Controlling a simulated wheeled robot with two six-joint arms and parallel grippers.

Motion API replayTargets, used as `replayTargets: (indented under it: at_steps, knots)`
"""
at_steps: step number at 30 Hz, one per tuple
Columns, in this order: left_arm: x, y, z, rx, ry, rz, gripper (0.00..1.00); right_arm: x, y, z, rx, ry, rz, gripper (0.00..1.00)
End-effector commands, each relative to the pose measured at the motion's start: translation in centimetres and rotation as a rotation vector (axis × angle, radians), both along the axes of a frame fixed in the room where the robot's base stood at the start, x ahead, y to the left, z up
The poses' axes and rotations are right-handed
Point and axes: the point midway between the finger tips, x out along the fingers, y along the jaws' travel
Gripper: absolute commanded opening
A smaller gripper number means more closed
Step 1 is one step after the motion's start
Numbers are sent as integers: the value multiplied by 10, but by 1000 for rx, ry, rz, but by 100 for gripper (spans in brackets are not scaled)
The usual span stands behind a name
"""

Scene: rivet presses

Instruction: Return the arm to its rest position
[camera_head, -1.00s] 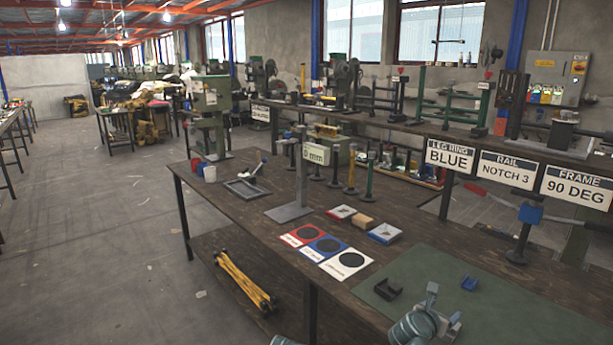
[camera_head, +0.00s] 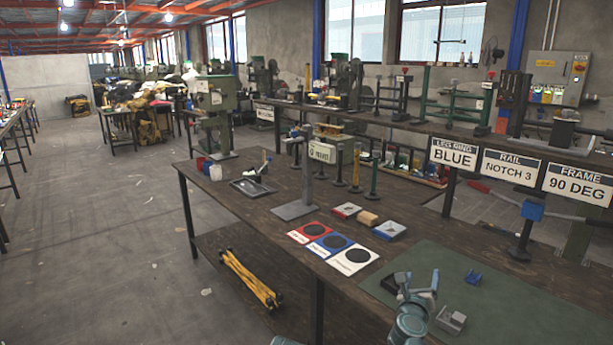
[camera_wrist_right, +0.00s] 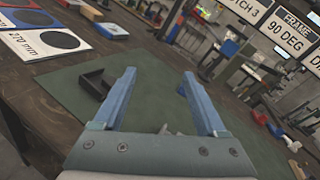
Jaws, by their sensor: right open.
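My right gripper (camera_head: 418,283) is over the left part of the green mat (camera_head: 500,297), pointing up the picture in the head view. In the right wrist view the blue fingers (camera_wrist_right: 158,74) stand wide apart with nothing between their tips. A dark bracket (camera_head: 390,282) lies on the mat, partly behind this gripper in the head view; it also shows beside the left finger in the wrist view (camera_wrist_right: 95,82). A small blue piece (camera_head: 474,277) and a grey block (camera_head: 450,319) are to the gripper's right. My left gripper is not in view.
Red, blue and white cards (camera_head: 333,243) with dark discs lie left of the mat. Small trays (camera_head: 389,231) and a wooden block (camera_head: 368,218) are behind them. A post with a blue block (camera_head: 532,210) stands at the right. The mat's middle is mostly clear.

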Motion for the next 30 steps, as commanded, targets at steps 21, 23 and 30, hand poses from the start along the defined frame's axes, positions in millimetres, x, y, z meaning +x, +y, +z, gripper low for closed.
replayTargets:
  at_steps: [21,23,30]
  knots:
    - [0,0,0,0,0,0,74,-75,208,-141,-1775,509,1532,74]
    - [0,0,0,0,0,0,74,-96,199,-160,-1859,580,1667,74]
    - [0,0,0,0,0,0,74,-170,147,-198,-2016,853,2147,74]
